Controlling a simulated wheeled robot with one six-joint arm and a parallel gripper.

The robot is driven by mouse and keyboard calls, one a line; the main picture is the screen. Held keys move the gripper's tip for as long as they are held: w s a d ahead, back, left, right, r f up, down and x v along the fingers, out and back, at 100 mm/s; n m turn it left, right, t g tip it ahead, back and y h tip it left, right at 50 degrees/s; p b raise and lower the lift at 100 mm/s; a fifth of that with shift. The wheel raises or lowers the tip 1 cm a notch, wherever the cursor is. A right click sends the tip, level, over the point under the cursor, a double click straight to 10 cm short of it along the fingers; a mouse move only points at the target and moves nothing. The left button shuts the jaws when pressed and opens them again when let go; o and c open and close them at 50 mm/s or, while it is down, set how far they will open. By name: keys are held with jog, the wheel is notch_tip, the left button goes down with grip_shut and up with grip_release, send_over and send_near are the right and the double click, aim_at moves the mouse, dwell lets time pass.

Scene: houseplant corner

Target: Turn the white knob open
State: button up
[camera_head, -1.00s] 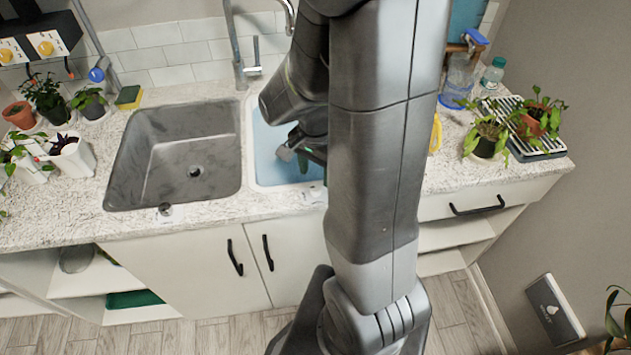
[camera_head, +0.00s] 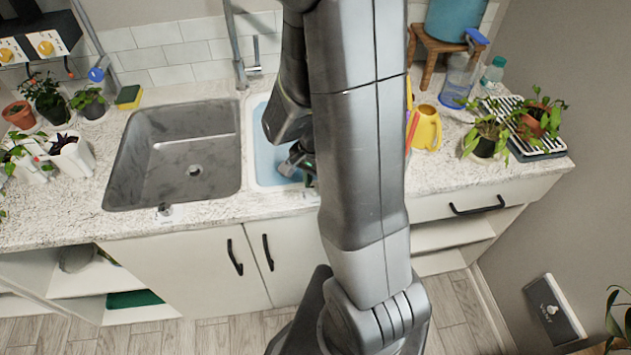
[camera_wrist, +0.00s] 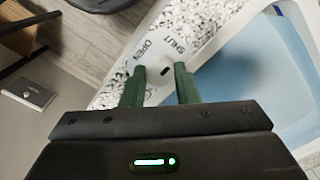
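The white knob (camera_wrist: 160,72) sits on a white plate on the speckled counter beside the blue basin, in the wrist view. The word OPEN (camera_wrist: 138,58) is printed at its upper left and SHUT (camera_wrist: 175,40) above it to the right. The knob has a short dark mark on its right half. My gripper (camera_wrist: 160,69) is open, with one green finger on each side of the knob; I cannot tell whether they touch it. In the head view my gripper (camera_head: 304,167) is over the blue basin (camera_head: 266,150), and my arm hides the knob there.
A tall tap (camera_head: 237,50) stands behind. A yellow watering can (camera_head: 427,130) and potted plants (camera_head: 488,135) stand to the right.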

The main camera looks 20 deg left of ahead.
dwell(0.3)
jog(key=n+b, duration=0.1)
jog(key=n, duration=0.3)
jog(key=n+b, duration=0.1)
jog(key=n, duration=0.3)
jog(key=shift+n, duration=0.3)
jog(key=n+b, duration=0.1)
jog(key=n, duration=0.3)
jog(key=n+b, duration=0.1)
jog(key=n, duration=0.4)
dwell(0.5)
jog(key=o, duration=1)
jog(key=shift+c, duration=0.2)
jog(key=shift+r, duration=0.1)
